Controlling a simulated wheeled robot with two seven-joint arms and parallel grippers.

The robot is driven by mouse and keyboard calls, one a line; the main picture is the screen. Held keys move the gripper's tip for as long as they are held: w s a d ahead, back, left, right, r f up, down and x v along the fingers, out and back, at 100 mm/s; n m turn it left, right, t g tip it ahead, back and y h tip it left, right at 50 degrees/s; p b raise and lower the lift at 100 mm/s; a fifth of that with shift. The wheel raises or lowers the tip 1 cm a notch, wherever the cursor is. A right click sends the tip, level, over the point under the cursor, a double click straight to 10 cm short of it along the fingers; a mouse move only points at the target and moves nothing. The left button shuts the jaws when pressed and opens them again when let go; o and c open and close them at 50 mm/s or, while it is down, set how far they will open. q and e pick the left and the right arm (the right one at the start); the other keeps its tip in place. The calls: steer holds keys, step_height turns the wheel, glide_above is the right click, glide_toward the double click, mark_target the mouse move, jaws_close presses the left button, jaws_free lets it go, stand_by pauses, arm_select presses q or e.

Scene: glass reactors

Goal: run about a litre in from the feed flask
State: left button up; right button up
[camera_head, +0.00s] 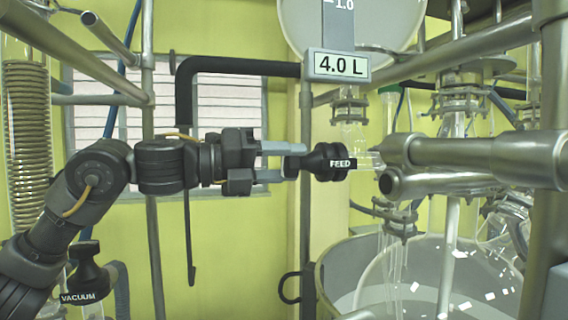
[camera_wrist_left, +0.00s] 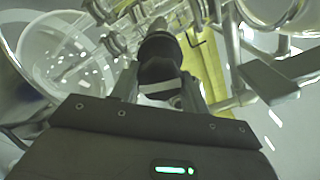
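The black FEED valve knob (camera_head: 330,163) sticks out leftward from clear glass fittings in the middle of the head view. It also shows in the left wrist view (camera_wrist_left: 158,60). My left gripper (camera_head: 284,163) is level with it, its two fingers on either side of the knob's outer end and apparently closed on it. A large round glass flask (camera_head: 395,25) hangs above, cut off by the top edge. In front of it is a dark scale strip (camera_head: 338,30) marked 1.0, over a plate (camera_head: 338,66) reading "4.0 L". My right gripper does not show.
A black VACUUM knob (camera_head: 86,272) stands at lower left near my left arm. Thick metal bars (camera_head: 470,160) cross just right of the FEED knob. A large glass vessel in a metal bath (camera_head: 330,285) is below right. A coil condenser (camera_head: 27,120) stands far left.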

arm_select(q)
steer(key=o, duration=0.4)
steer(key=shift+o, duration=0.2)
steer(key=b+v, duration=0.3)
steer(key=v, duration=0.7)
steer(key=shift+s+a, duration=0.15)
steer(key=shift+a, duration=0.25)
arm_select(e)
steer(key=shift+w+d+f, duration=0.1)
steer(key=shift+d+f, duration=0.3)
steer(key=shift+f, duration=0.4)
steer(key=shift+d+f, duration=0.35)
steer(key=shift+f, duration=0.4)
